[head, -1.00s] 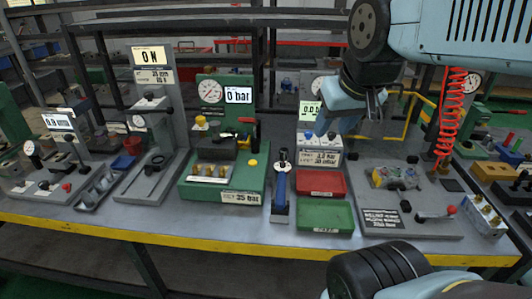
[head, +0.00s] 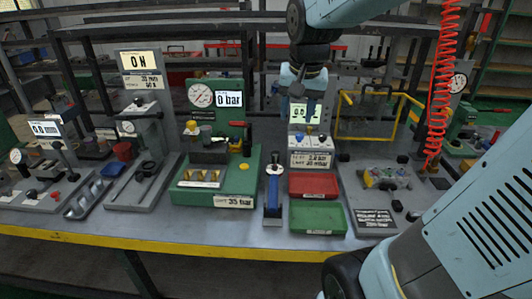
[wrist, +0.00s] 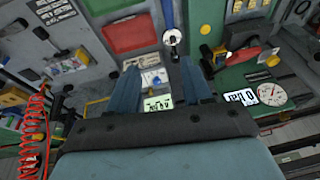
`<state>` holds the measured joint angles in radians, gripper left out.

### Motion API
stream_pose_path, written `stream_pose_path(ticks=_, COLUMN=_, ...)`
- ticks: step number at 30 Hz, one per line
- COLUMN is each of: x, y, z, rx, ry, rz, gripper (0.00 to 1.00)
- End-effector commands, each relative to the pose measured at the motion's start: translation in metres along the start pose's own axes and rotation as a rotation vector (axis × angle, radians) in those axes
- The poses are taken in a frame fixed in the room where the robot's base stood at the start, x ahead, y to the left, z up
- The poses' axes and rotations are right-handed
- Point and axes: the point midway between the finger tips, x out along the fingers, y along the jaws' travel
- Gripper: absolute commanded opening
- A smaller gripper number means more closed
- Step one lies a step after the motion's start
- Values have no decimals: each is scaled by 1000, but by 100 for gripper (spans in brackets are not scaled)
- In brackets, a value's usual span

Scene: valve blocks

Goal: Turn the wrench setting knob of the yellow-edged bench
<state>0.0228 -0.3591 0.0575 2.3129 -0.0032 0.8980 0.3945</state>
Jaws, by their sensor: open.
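The yellow-edged bench (head: 160,243) spans the head view. A blue-handled wrench (head: 271,193) stands on it between the green gauge block and the trays. Its pale, dark-ringed setting knob (head: 275,168) is at the top. My gripper (head: 301,108) is above and behind the wrench, slightly to its right, pointing down in front of the small digital display. In the wrist view my gripper (wrist: 160,72) has its two blue fingers apart with nothing between them. The knob (wrist: 173,38) shows there just beyond the fingertips, and the blue handle (wrist: 167,12) runs to the top edge.
The green gauge block (head: 215,185) stands left of the wrench. A red tray (head: 315,185) and a green tray (head: 318,217) lie to its right. The small display (head: 306,112) is behind my fingers. A coiled red hose (head: 437,110) hangs at the right.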

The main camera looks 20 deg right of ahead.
Motion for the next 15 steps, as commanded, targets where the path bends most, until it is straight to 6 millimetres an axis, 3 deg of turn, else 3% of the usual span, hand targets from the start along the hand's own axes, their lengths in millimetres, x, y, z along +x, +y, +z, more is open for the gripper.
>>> stream_pose_path(ticks=6, x=42, y=-15, z=-41, rx=153, ry=-83, rz=39, gripper=50)
stream_pose_path(ticks=15, x=112, y=-33, z=-87, rx=362, ry=-183, rz=103, gripper=50)
